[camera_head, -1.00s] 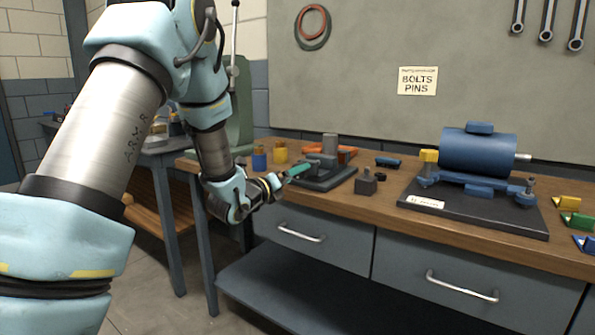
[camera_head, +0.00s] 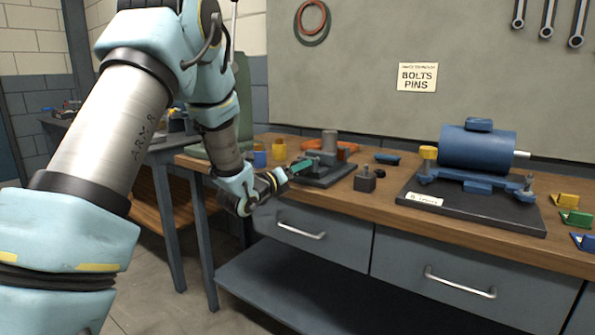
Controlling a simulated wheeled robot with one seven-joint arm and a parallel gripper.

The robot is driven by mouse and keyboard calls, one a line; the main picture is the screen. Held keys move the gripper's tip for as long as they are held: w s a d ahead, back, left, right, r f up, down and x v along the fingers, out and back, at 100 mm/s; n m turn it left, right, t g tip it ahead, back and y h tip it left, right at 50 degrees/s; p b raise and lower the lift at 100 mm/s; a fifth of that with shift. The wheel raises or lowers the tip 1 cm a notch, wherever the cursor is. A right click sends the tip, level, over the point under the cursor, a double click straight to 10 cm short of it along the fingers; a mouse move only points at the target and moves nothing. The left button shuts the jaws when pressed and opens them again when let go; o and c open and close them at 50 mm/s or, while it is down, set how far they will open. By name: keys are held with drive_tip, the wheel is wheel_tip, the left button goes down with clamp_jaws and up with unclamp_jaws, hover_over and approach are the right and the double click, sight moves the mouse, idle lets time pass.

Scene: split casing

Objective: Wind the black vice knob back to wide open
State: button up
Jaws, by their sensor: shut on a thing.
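The dark grey vice (camera_head: 330,177) stands near the front edge of the wooden bench, with a grey cylinder (camera_head: 329,141) upright on it. My gripper (camera_head: 286,178) reaches in from the left, low at the front left side of the vice. It is shut at the near end of the vice, where the black knob is; the knob itself is hidden by the fingers. A teal bar (camera_head: 301,165) shows between my gripper and the vice body. The gap between the vice jaws is too small to make out.
A small dark block (camera_head: 366,180) stands just right of the vice. Further right, a blue motor-like casing (camera_head: 478,151) sits on a dark base plate. Yellow (camera_head: 279,149) and blue pots stand behind my gripper. An orange object (camera_head: 345,147) lies behind the vice.

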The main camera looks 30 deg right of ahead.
drive_tip(key=c, duration=0.5)
drive_tip(key=shift+c, duration=0.2)
